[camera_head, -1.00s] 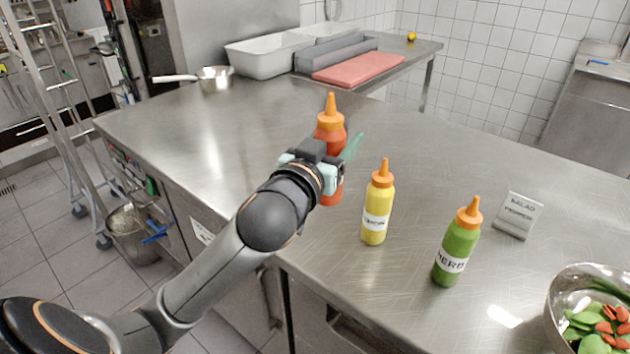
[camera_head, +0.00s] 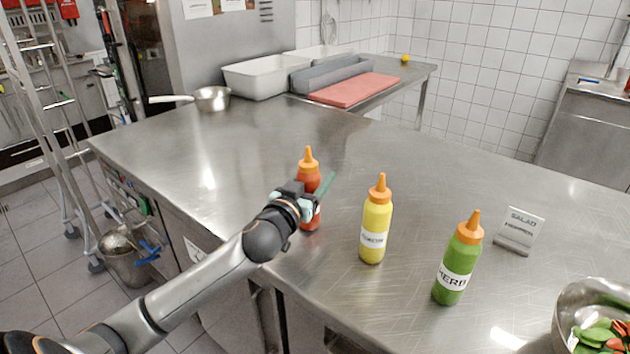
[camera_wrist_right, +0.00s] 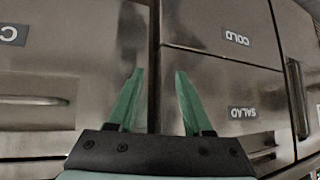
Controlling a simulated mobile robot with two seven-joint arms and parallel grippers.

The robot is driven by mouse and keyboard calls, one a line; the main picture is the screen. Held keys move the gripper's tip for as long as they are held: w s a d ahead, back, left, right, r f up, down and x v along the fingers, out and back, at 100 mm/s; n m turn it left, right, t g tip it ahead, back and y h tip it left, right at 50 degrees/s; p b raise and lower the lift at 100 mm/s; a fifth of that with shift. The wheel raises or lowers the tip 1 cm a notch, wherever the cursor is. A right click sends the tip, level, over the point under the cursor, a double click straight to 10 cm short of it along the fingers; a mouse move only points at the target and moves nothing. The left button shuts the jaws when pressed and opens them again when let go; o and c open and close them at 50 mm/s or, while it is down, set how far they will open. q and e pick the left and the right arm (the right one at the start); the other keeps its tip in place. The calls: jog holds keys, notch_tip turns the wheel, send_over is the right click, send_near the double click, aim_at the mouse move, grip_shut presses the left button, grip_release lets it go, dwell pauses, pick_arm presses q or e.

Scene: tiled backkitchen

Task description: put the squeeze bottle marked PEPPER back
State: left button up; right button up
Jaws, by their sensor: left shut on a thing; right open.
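A red squeeze bottle (camera_head: 309,180) with an orange cap stands upright in the head view, left of the yellow and green bottles and in line with them. Its label is hidden, so I cannot read PEPPER on it. My left gripper (camera_head: 313,200) is shut around its body. Its base is at or very near the counter top; I cannot tell if it touches. The yellow bottle (camera_head: 376,215) has a label hard to read; the green bottle (camera_head: 458,262) reads HERB. My right gripper (camera_wrist_right: 157,72) is open and empty in the wrist view, facing drawer fronts.
The steel counter (camera_head: 240,150) is clear behind the bottles. A small SALAD sign (camera_head: 519,232) and a metal salad bowl (camera_head: 570,300) stand at right. A saucepan (camera_head: 212,99), a white tub (camera_head: 262,78) and a red board (camera_head: 354,89) are farther back.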

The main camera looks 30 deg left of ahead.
pick_arm(q)
jog(key=shift+f, duration=0.1)
jog(key=o, duration=0.3)
jog(key=shift+f, duration=0.1)
jog(key=o, duration=0.5)
jog(key=shift+r, duration=0.3)
jog(key=s, duration=0.4)
jog(key=s+d, duration=0.1)
jog(key=s, duration=0.3)
jog(key=s+d, duration=0.1)
jog(key=s, duration=0.3)
jog(key=shift+b, duration=0.4)
